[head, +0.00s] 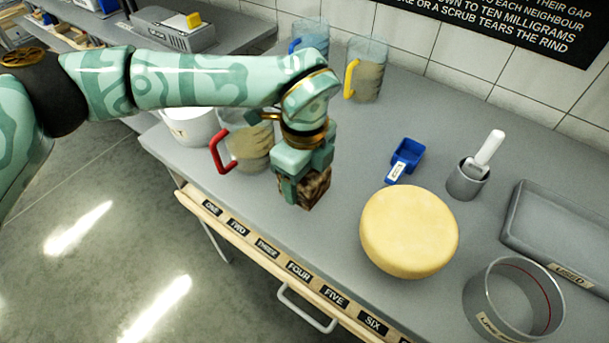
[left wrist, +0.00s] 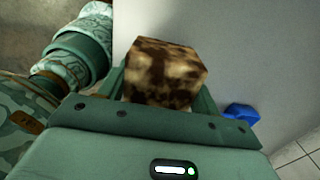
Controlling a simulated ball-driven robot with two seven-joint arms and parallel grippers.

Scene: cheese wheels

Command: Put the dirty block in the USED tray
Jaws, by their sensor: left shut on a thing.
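The dirty block (head: 313,188) is mottled dark brown and tan. My left gripper (head: 298,185) is shut on it, near the table's front edge by the FOUR label. In the left wrist view the block (left wrist: 165,75) sits between the fingers, its top and near face showing. I cannot tell whether it touches the table. The USED tray (head: 565,240) is a grey shallow tray at the right of the table, partly cut off by the picture edge; the part in view looks empty. My right gripper is in neither view.
A pale yellow cheese wheel (head: 408,232) lies between the block and the tray. A grey ring (head: 513,300), a cup (head: 467,182) with a white-handled tool and a blue scoop (head: 406,157) stand nearby. Jugs with red (head: 243,145) and yellow (head: 366,70) handles stand behind.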

